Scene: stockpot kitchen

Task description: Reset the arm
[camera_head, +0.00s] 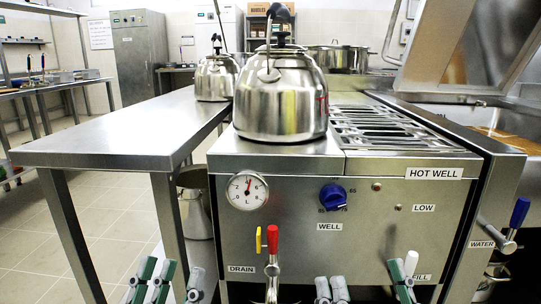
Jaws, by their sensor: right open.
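My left gripper (172,284) shows at the bottom left edge, below the steel side table, with only its green and grey fingertips in frame. Its fingers stand apart, by less than those of the right one, and nothing shows between them. My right gripper (367,286) shows at the bottom, in front of the hot well's front panel (300,240). Its fingertips are wide apart and empty. Both arms and the rest of both grippers are below the frame. Neither gripper is seen holding anything.
A large kettle (280,100) stands on the hot well unit; a smaller kettle (215,78) stands behind on the steel table (110,140). A red drain handle (272,243), blue knob (332,196) and blue water lever (518,213) stick out in front. Free floor (30,235) shows left.

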